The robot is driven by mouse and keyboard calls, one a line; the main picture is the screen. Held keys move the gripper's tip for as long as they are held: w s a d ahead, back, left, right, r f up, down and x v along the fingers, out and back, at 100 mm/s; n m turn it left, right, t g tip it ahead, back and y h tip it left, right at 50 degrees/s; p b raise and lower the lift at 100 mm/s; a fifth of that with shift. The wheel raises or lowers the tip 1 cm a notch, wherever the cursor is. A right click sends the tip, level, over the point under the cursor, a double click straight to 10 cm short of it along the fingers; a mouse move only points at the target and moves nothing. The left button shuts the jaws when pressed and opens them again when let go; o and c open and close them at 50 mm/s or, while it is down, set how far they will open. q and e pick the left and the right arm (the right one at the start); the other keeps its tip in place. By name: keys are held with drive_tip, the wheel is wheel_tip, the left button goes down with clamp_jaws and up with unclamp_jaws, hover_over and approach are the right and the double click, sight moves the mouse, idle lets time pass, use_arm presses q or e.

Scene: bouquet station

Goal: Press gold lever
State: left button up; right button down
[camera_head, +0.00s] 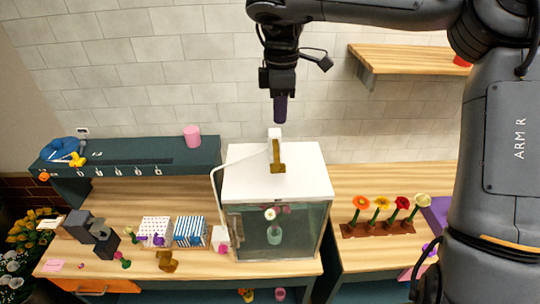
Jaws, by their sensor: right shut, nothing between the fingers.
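The gold lever (278,156) stands upright on a white fitting on top of a white-topped glass case (262,180). My right gripper (280,108) points down just above the lever and the white fitting. Its fingers look shut, with nothing between them. A gap seems to separate the fingertips from the fitting, though depth is hard to judge. Inside the case stand a white flower (270,214) and a pale green vase (274,234). My left gripper does not show.
A rack of flowers (378,228) stands to the right. Striped boxes (189,231) and dark blocks (90,229) sit to the left. A dark shelf (130,160) carries a pink cup (192,136). A wooden wall shelf (410,58) is at the upper right.

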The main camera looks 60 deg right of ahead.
drive_tip(key=shift+s, duration=0.1)
drive_tip(key=p, duration=0.2)
approach(279, 167)
wheel_tip(279, 167, down, 5)
drive_tip(key=shift+f, duration=0.9)
drive_tip(key=shift+f, duration=0.1)
